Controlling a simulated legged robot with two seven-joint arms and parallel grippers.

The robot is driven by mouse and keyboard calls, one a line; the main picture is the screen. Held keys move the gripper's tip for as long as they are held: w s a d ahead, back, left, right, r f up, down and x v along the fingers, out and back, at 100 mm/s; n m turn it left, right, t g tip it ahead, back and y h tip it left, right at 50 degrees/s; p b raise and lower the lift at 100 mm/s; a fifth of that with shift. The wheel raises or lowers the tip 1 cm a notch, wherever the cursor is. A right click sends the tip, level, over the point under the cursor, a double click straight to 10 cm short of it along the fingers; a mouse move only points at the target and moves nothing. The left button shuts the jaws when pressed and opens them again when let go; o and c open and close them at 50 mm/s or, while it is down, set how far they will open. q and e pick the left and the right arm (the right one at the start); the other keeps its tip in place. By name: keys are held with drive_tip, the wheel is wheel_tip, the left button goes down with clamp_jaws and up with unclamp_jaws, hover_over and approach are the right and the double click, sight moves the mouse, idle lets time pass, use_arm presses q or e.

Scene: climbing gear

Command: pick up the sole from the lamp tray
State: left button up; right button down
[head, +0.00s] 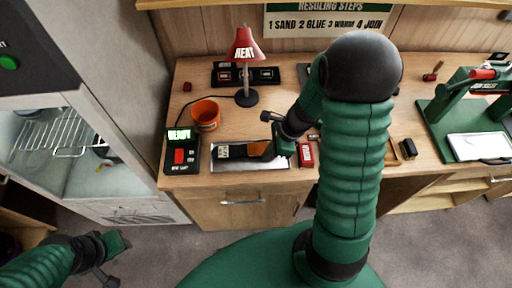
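The sole (257,149), brown with a dark labelled part at its left, is at the lamp tray (278,162), a shallow silver tray at the front edge of the bench. My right gripper (281,146) is at the sole's right end, over the tray's right side. Its green finger part hides that end. I cannot tell whether it touches the sole, or whether its fingers are open or shut. My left gripper (117,243) is low at the left, away from the bench, with no object visible in it. Its finger gap does not show.
A red HEAT lamp (245,50) stands behind the tray. An orange cup (206,114) and a black READY box (180,155) are to its left. A small red box (305,154) lies just right of the gripper. A green press (452,120) stands farther right. My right arm hides the bench's middle.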

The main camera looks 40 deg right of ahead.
drive_tip(key=s+d+r, duration=0.1)
drive_tip(key=s+d, duration=0.1)
drive_tip(key=s, duration=0.8)
drive_tip(key=shift+s+r+b, duration=0.15)
drive_tip(key=shift+s+b, duration=0.2)
drive_tip(key=shift+b, duration=0.1)
drive_tip(key=c, duration=2.2)
unclamp_jaws()
drive_tip(key=c, duration=1.7)
unclamp_jaws()
drive_tip(key=shift+w+a, duration=0.1)
drive_tip(key=shift+a, duration=0.05)
drive_tip(key=o, duration=1.3)
drive_tip(key=shift+c, duration=0.2)
